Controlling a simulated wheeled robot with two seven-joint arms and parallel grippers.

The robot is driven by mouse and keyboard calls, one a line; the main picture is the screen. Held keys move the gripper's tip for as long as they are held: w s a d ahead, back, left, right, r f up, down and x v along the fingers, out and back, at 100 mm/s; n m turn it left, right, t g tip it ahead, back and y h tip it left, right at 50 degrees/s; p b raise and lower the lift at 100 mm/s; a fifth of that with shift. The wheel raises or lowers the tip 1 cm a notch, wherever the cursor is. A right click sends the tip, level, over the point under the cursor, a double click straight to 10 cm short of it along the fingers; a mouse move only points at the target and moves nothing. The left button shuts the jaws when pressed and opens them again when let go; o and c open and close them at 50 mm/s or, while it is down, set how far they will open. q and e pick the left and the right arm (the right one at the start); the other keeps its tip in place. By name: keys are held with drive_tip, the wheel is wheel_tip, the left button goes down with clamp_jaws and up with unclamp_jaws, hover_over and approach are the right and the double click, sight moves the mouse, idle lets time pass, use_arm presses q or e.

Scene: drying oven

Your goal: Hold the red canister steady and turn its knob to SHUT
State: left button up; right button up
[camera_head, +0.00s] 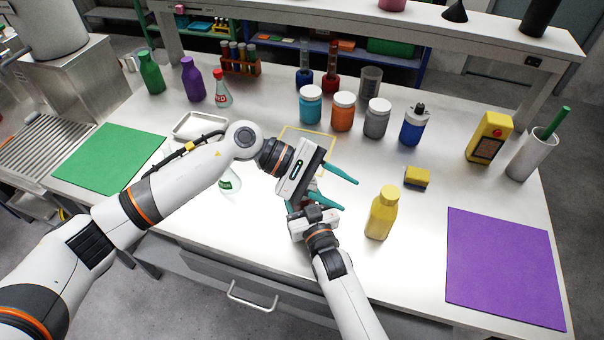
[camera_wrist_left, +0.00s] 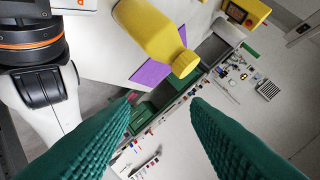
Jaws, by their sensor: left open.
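I cannot make out a red canister in either view; the table under my two grippers is largely hidden. My left gripper (camera_head: 345,189) is over the middle of the table, its teal fingers apart and pointing right. In the left wrist view its fingers (camera_wrist_left: 162,104) are spread with nothing between them. My right gripper (camera_head: 302,208) is just below the left one in the head view, close to it. Its fingers are mostly covered, so its opening and anything in it are hidden. A blue canister with a black knob (camera_head: 412,128) stands upright at the back right.
A yellow bottle (camera_head: 382,213) stands right of my grippers; it also shows in the left wrist view (camera_wrist_left: 150,35). A yellow block (camera_head: 417,176), several jars (camera_head: 343,112) and a yellow device (camera_head: 487,138) are behind. The purple mat (camera_head: 505,265) and green mat (camera_head: 108,158) are bare.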

use_arm(q)
drive_tip(key=w+a+f+n+t+h, duration=0.1)
drive_tip(key=a+f+n+t, duration=0.2)
drive_tip(key=a+n+t, duration=0.45)
drive_tip(key=w+a+f+n+t+h, duration=0.1)
drive_tip(key=a+f+n+t+h, duration=0.3)
drive_tip(key=a+n, duration=0.6)
drive_tip(key=w+d, duration=0.2)
drive_tip(key=d, duration=0.1)
drive_tip(key=w+d+r+y, duration=0.1)
drive_tip(key=w+d, duration=0.1)
drive_tip(key=d, duration=0.2)
drive_tip(key=w+d+t+y, duration=0.1)
drive_tip(key=w+d, duration=0.1)
drive_tip(key=d, duration=0.2)
drive_tip(key=shift+r+n, duration=0.2)
drive_tip(key=shift+n, duration=0.15)
drive_tip(key=shift+c, duration=0.2)
clamp_jaws()
